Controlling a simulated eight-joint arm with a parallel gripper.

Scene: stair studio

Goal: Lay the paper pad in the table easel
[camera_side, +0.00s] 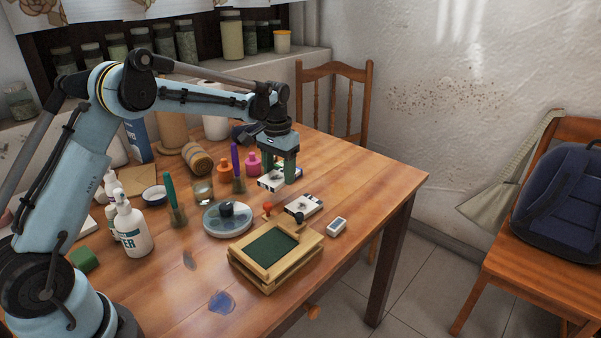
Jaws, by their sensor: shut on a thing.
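My gripper (280,170) points down above the right part of the wooden table, shut on a small white block with dark marks, which looks like the paper pad (270,182). The pad is held clear of the tabletop; the fingers hide part of it. The table easel appears to be the light wooden frame with a dark green panel (272,246), near the table's front edge. It sits nearer the camera than my gripper, and the pad is apart from it.
Brushes in jars, pink and orange bottles and a white pump bottle (133,230) crowd the left. The table's right end (385,185) is clear.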

